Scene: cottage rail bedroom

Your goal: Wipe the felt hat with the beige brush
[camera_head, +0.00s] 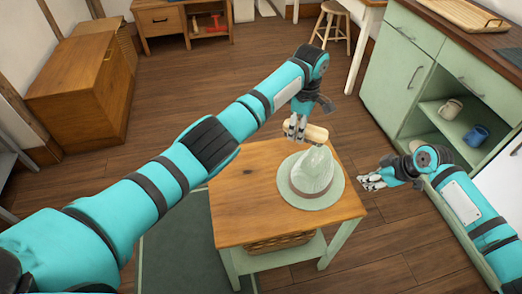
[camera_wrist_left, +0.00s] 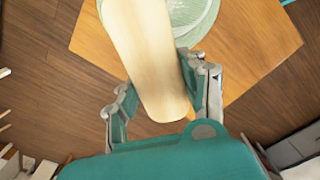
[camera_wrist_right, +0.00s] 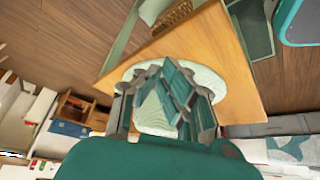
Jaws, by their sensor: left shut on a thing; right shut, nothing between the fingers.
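The pale green felt hat (camera_head: 312,172) sits brim down on a small wooden-topped table (camera_head: 241,180). Part of its brim shows in the left wrist view (camera_wrist_left: 188,14), and it also shows in the right wrist view (camera_wrist_right: 158,105), partly behind the fingers. My left gripper (camera_head: 295,128) is shut on the beige brush (camera_wrist_left: 148,50). It holds the brush (camera_head: 314,133) just behind the hat, near the table's back edge. Whether the brush touches the hat is unclear. My right gripper (camera_head: 372,182) is shut and empty, to the right of the hat and apart from it.
A green cabinet (camera_head: 398,70) with an open shelf holding a beige mug (camera_head: 451,109) and a blue mug (camera_head: 475,134) stands at the right. A wooden chest (camera_head: 80,85) is at the left. A stool (camera_head: 333,22) stands at the back. The table's left side is bare.

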